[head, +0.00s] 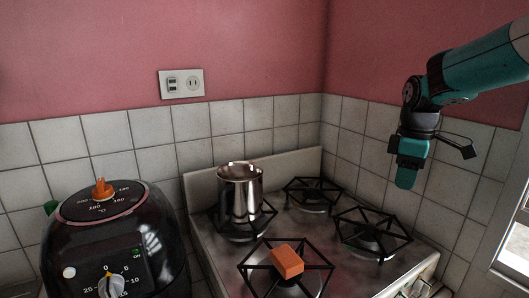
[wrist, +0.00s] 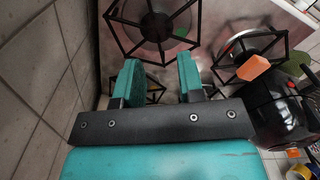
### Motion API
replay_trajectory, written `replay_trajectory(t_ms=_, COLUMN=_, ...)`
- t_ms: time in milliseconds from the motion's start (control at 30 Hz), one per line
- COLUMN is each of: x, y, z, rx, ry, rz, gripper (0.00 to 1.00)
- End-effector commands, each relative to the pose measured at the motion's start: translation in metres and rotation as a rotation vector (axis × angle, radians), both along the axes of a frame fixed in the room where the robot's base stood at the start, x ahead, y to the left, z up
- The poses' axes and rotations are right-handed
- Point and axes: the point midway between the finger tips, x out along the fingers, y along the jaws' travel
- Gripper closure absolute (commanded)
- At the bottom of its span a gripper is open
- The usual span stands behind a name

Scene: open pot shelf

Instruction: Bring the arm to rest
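My gripper (head: 406,178) hangs from the arm at the upper right of the head view, above the right side of the stove and apart from everything. In the wrist view its two teal fingers (wrist: 160,78) stand apart with nothing between them. A shiny metal pot (head: 240,192) stands upright on the back left burner. An orange block (head: 287,262) lies on the front left burner grate; it also shows in the wrist view (wrist: 254,68). I cannot make out the pot in the wrist view.
The stove (head: 300,220) has black burner grates; the two right ones (head: 372,233) are empty. A black air fryer (head: 115,240) with an orange item (head: 102,189) on top stands at left. Tiled walls lie behind and right, with a window edge (head: 515,250) at far right.

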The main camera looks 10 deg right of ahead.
Motion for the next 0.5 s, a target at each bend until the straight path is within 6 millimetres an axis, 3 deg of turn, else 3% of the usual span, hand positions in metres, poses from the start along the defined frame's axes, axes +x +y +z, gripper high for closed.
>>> replay_trajectory(t_ms=167, x=-0.063, y=0.091, z=0.010, rx=0.080, ry=-0.039, rz=-0.052, gripper=0.64)
replay_trajectory(t_ms=300, x=-0.141, y=0.160, z=0.006, rx=0.190, ry=-0.035, rz=-0.127, gripper=0.64)
replay_trajectory(t_ms=400, x=-0.194, y=0.192, z=0.000, rx=0.261, ry=-0.007, rz=-0.184, gripper=0.64)
replay_trajectory(t_ms=500, x=-0.235, y=0.210, z=-0.006, rx=0.312, ry=0.027, rz=-0.228, gripper=0.64)
